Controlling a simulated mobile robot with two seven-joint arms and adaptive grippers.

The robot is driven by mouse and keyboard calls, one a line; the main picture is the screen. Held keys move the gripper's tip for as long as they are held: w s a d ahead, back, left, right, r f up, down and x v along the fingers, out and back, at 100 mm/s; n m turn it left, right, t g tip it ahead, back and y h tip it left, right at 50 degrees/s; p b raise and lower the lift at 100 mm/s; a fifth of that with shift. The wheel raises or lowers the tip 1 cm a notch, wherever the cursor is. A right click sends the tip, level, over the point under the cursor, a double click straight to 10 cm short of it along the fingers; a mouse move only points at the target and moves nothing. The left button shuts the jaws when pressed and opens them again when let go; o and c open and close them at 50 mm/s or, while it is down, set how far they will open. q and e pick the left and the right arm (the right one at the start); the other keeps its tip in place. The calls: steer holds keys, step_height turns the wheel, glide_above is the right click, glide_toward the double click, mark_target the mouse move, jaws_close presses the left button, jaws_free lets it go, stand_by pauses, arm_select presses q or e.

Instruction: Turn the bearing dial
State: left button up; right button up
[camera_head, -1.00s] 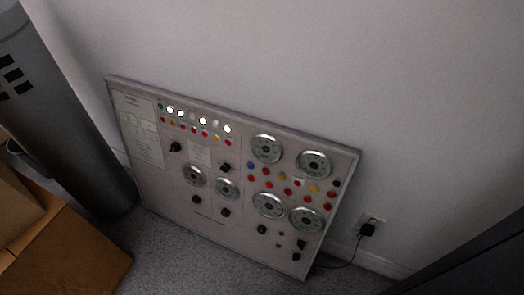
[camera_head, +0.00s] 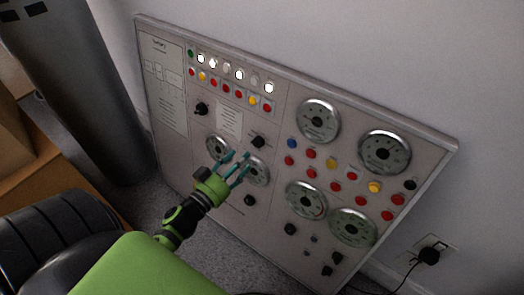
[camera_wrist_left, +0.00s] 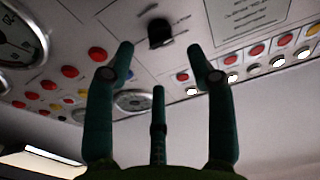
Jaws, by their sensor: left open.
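A grey control panel (camera_head: 300,75) leans against the wall with several round silver dials and black knobs. No readable label tells me which one is the bearing dial. My left gripper (camera_head: 239,161) is open and empty, with its teal fingers in front of the panel's lower middle, partly covering two smaller dials, one on the left (camera_head: 218,148) and one on the right (camera_head: 258,172). A black knob (camera_head: 258,142) sits just up and right of the fingertips. In the left wrist view, a black knob (camera_wrist_left: 160,32) appears between the spread fingers (camera_wrist_left: 160,60), beyond their tips. My right gripper is out of view.
Rows of coloured buttons and lit white lamps (camera_head: 239,75) line the panel. A dark cylinder (camera_head: 85,100) and cardboard boxes (camera_head: 50,185) stand at left. A power plug (camera_head: 429,256) with a cable is at lower right.

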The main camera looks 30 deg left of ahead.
mark_target(257, 143)
arm_select(q)
steer(key=w, duration=0.6)
steer(key=shift+w+d+b, duration=0.2)
steer(key=shift+d+b, duration=0.05)
steer(key=shift+b, duration=0.05)
jaws_close()
